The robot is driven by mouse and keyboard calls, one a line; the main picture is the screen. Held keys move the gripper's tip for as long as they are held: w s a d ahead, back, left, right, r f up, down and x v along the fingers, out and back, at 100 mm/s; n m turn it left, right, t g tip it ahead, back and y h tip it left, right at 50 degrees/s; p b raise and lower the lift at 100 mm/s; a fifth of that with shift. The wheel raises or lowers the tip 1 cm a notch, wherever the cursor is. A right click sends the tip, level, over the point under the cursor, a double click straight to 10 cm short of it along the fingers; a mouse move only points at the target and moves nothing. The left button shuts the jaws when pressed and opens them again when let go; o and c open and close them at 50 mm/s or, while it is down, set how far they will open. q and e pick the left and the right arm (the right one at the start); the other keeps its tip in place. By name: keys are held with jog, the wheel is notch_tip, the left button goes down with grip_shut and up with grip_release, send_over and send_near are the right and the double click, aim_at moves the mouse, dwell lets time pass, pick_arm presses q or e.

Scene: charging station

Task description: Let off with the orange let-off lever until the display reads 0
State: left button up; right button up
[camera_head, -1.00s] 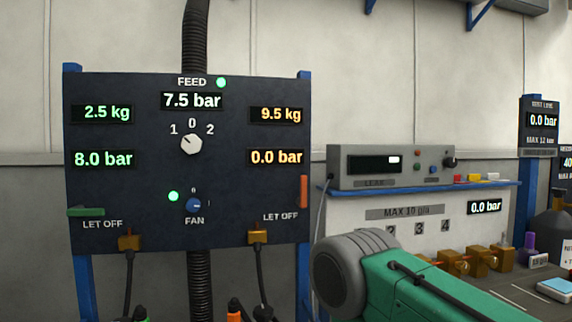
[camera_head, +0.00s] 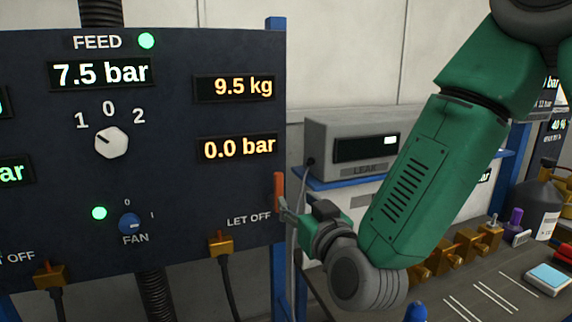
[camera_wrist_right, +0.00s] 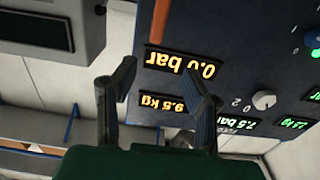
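The orange let-off lever (camera_head: 278,192) points straight up and down at the right edge of the dark panel. The orange display (camera_head: 239,149) above its LET OFF label reads 0.0 bar. My right gripper (camera_head: 286,210) is right at the lever's lower part; I cannot tell whether it touches. In the right wrist view, which is upside down, my right gripper's fingers (camera_wrist_right: 160,72) stand apart with nothing held between them. The orange lever (camera_wrist_right: 159,22) shows just past the fingertips there. My left gripper is out of view.
The panel (camera_head: 185,190) also bears a 9.5 kg display (camera_head: 235,88), a feed knob (camera_head: 111,142) and a fan knob (camera_head: 130,223). A brass fitting (camera_head: 220,244) with a hose sits below. A grey leak tester (camera_head: 350,140) stands on a blue shelf behind my right arm.

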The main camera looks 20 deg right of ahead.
aim_at(279, 180)
jog(key=w, duration=0.4)
jog(key=w+p, duration=0.1)
jog(key=w, duration=0.3)
jog(key=w+p, duration=0.1)
jog(key=w, duration=0.3)
jog(key=shift+w+d+f, duration=0.1)
jog(key=shift+w+d, duration=0.15)
jog(key=shift+w+a, duration=0.45)
jog(key=shift+d, duration=0.2)
jog(key=c, duration=0.7)
jog(key=shift+d, duration=0.2)
grip_shut()
